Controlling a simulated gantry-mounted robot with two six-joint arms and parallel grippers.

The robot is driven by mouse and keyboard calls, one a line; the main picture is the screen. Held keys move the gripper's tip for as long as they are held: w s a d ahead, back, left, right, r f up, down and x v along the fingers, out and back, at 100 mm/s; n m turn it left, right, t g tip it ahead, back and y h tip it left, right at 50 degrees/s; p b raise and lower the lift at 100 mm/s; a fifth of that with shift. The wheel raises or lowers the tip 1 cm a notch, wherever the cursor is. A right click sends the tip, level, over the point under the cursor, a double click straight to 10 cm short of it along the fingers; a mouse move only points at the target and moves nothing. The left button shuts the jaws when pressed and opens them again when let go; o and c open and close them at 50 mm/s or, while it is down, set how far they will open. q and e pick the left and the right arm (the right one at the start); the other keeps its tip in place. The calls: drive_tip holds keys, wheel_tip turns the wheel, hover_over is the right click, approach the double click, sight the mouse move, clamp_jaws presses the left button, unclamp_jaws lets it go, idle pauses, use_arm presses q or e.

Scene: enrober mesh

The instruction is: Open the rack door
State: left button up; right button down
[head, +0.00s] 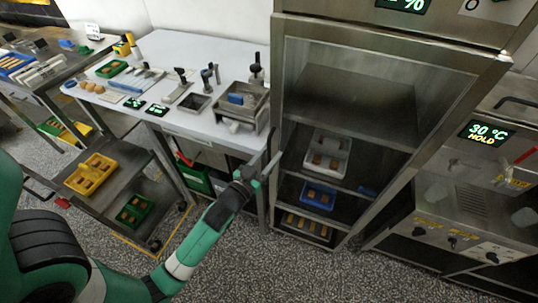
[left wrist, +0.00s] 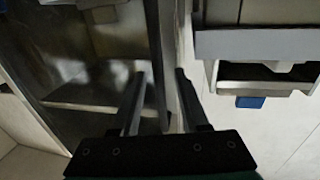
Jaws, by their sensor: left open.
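The rack (head: 392,30) is a tall steel cabinet in the middle of the head view. Its door (head: 345,88) looks shut, with a glass-like front through which shelves and trays show. My left gripper (head: 268,163) is open at the rack's left edge, near a dark upright bar that looks like the handle. In the left wrist view my left gripper (left wrist: 160,75) has one finger on each side of a dark upright strip (left wrist: 155,35) along the door edge. I cannot tell whether the fingers touch it. My right gripper is not in view.
A white table (head: 185,60) with tools and a steel bin (head: 243,106) stands close left of the rack. A cart (head: 120,170) with yellow and green trays stands further left. A machine (head: 470,185) with a lit display stands right. Speckled floor in front is clear.

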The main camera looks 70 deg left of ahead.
use_arm(q)
drive_tip(key=shift+c, duration=0.2)
clamp_jaws()
idle(1.1)
